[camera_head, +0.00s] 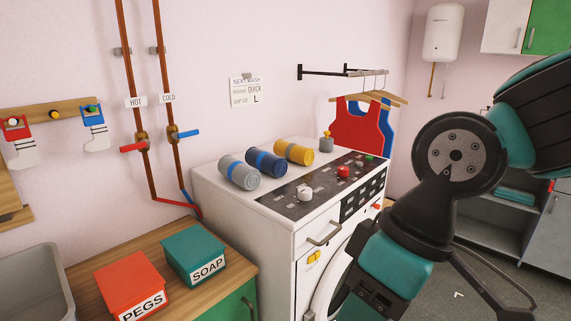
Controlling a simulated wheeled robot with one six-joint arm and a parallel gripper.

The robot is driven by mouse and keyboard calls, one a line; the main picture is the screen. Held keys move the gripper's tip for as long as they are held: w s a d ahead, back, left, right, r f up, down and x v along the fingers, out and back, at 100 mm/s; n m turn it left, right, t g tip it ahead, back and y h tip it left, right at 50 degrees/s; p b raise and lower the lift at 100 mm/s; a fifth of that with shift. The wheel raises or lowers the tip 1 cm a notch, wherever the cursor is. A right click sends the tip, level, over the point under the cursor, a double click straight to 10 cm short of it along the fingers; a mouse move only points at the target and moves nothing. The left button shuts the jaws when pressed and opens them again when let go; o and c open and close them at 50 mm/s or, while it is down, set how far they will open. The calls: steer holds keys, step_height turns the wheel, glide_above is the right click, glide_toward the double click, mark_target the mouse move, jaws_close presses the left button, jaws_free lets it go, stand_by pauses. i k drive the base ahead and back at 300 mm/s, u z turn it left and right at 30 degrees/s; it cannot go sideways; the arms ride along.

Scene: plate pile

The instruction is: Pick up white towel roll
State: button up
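Three towel rolls lie side by side on top of the white washing machine (232,197). The leftmost roll (238,172) is pale grey with a blue band; it is the closest to white. The middle roll (266,162) is blue with a brighter blue band. No plainly white roll shows. My arm comes in from the upper right and bends down in front of the machine's right side, well apart from the rolls.
A dark control panel with knobs (305,193) lies in front of the rolls, and a grey knobbed object (326,143) stands behind. Left is a wooden counter with a red pegs box (130,283) and teal soap box (194,254). Hangers with a red vest (357,127) hang beyond.

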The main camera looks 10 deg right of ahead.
mark_target(249, 177)
steer(key=z, duration=0.2)
steer(key=i, duration=1.3)
steer(key=u, duration=0.7)
